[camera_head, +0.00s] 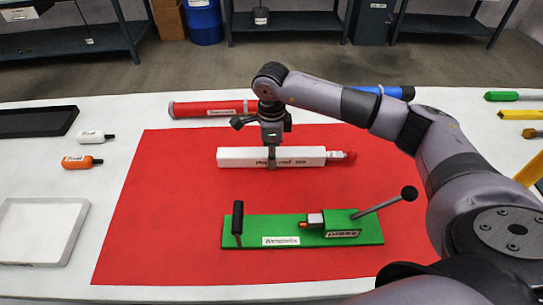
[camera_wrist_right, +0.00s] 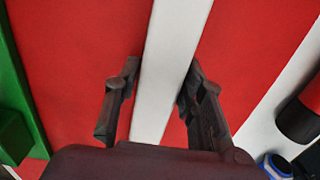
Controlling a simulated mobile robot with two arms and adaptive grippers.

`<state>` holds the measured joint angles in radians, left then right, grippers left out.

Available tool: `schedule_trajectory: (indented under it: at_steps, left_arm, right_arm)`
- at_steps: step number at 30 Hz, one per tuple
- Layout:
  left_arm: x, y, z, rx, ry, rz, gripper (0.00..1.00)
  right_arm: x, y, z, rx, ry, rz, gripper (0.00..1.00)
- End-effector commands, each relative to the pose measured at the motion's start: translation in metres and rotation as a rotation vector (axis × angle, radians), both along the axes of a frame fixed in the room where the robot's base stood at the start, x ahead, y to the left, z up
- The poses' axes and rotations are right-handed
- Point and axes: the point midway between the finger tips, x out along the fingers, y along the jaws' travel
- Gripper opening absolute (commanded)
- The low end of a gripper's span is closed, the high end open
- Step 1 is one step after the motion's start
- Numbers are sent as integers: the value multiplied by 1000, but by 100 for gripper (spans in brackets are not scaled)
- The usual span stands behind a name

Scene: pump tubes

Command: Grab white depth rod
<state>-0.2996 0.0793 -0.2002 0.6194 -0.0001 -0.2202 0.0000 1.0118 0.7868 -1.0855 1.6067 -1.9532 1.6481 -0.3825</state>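The white depth rod (camera_head: 240,157) lies on the red mat near its back edge, with a label on its front side and a red tip at its right end. My right gripper (camera_head: 272,158) points down over the rod's middle. In the right wrist view, its two dark fingers (camera_wrist_right: 160,85) stand on either side of the white rod (camera_wrist_right: 178,35). The fingers are apart, with a narrow gap showing at the left finger; contact at the right finger is unclear. My left gripper is not in view.
A red tube (camera_head: 205,108) lies behind the rod, with a blue-ended part (camera_head: 397,92) behind my arm. A green fixture with a black-knobbed lever (camera_head: 270,229) lies in front. Glue bottles (camera_head: 82,162) and trays (camera_head: 40,230) are at left. Bare red mat (camera_head: 165,200) surrounds the rod.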

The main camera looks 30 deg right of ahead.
Motion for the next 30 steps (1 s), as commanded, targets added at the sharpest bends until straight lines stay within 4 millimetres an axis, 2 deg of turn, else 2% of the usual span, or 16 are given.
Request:
schedule_trajectory:
  at_steps: [2, 15, 30]
  left_arm:
    - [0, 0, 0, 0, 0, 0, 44]
    - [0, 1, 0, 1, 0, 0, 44]
    - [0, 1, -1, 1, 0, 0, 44]
  right_arm:
    - [0, 0, 0, 0, 0, 0, 29]
    - [0, 0, 0, 0, 0, 0, 0]
    - [1, 0, 7, 1, -4, 0, 0]
